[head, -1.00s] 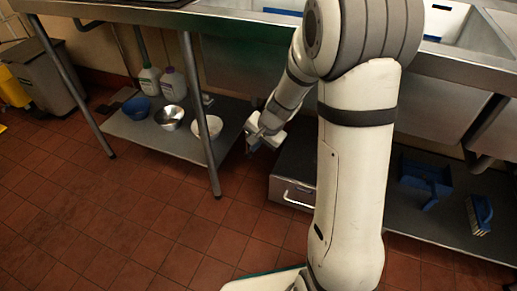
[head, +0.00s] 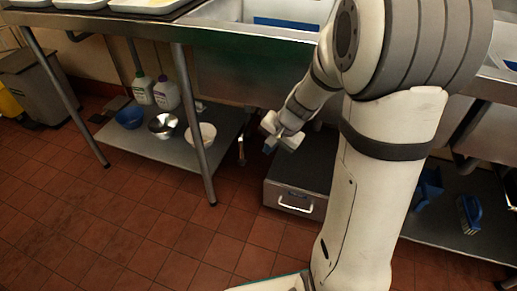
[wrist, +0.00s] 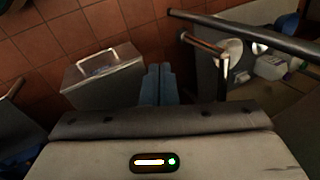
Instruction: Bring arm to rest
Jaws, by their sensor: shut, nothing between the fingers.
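My gripper (head: 271,147) is at the end of my white arm, in front of the sink unit and above the grey box with a handle. In the wrist view its two blue-grey fingers (wrist: 159,84) lie side by side, shut, with nothing between them. The grey box (head: 297,180) stands on the floor below and just right of the gripper; it also shows in the wrist view (wrist: 104,78), left of the fingers.
A lower shelf (head: 180,147) at left holds a blue bowl (head: 130,117), a metal bowl (head: 162,125), a white bowl (head: 201,134) and two bottles (head: 166,94). A table leg (head: 192,125) stands left of my gripper. A blue brush (head: 469,215) lies at right. Floor at lower left is clear.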

